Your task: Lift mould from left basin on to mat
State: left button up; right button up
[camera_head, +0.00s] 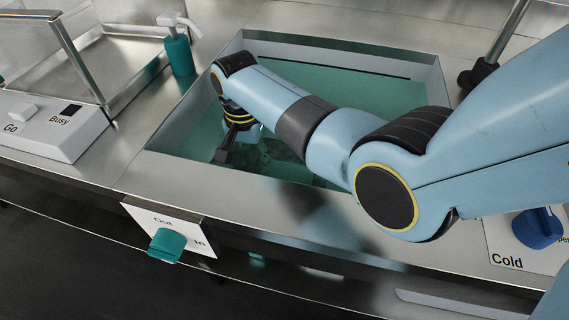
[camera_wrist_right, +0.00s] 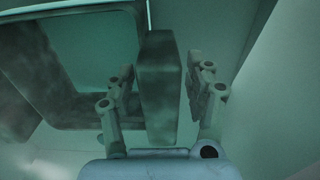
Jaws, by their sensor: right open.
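My right arm reaches from the right into the basin (camera_head: 330,54) of murky green liquid, and my right gripper (camera_head: 226,148) is down at the near left of it, partly hidden by the arm. In the right wrist view my right gripper (camera_wrist_right: 161,85) is open, with one finger on each side of an upright dark greenish slab (camera_wrist_right: 159,95). Gaps show between the slab and both fingers. A dark box-like frame with an open middle, seemingly the mould (camera_wrist_right: 75,112), lies left of the slab; I cannot tell how the two join. In the head view it is only a dim shape. My left gripper is out of view.
A steel rim surrounds the basin. A teal bottle (camera_head: 180,56) stands at its left. A Go/Busy box (camera_head: 50,122) and a framed steel tray (camera_head: 105,70) are farther left. A teal Out/In knob (camera_head: 166,246) and a blue Cold knob (camera_head: 537,228) are in front.

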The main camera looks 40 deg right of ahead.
grip_shut()
dwell(0.3)
jog(key=shift+r, duration=0.15)
